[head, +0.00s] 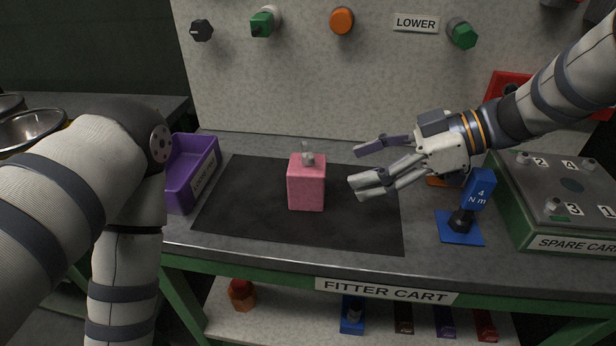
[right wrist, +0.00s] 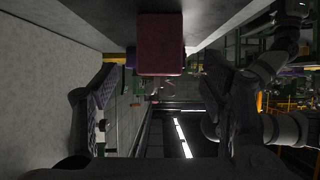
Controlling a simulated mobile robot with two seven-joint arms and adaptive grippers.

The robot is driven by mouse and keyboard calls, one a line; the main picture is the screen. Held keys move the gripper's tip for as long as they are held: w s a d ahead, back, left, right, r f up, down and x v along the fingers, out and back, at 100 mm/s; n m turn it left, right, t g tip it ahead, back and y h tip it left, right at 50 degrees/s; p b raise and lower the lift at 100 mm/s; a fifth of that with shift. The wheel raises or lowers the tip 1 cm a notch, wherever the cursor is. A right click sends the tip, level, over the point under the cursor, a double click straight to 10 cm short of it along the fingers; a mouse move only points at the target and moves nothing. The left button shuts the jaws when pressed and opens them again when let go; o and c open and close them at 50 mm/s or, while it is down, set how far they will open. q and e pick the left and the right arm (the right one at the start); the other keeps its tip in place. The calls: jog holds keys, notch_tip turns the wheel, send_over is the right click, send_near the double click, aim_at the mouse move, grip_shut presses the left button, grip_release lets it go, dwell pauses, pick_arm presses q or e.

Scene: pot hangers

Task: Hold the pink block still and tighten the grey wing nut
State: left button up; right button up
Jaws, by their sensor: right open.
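The pink block (head: 306,186) stands upright on the dark mat (head: 240,215) on the cart top. The grey wing nut (head: 308,157) sits on top of the block. My right gripper (head: 360,165) is open and empty, to the right of the block and apart from it, with its fingers pointing left. In the right wrist view the pink block (right wrist: 160,45) shows ahead, at the top middle between the two open fingers (right wrist: 165,105). My left arm comes in from the left of the head view, but its gripper is not visible.
A purple bin (head: 190,175) stands left of the mat. A blue torque tool marked 4 Nm (head: 477,192) stands on a blue base to the right, near the spare cart plate (head: 570,190). A back panel (head: 300,85) with knobs rises behind. The mat around the block is clear.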

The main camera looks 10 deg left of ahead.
aim_at(313, 183)
jog(key=x, duration=0.9)
jog(key=shift+a+f, duration=0.15)
jog(key=shift+a, duration=0.2)
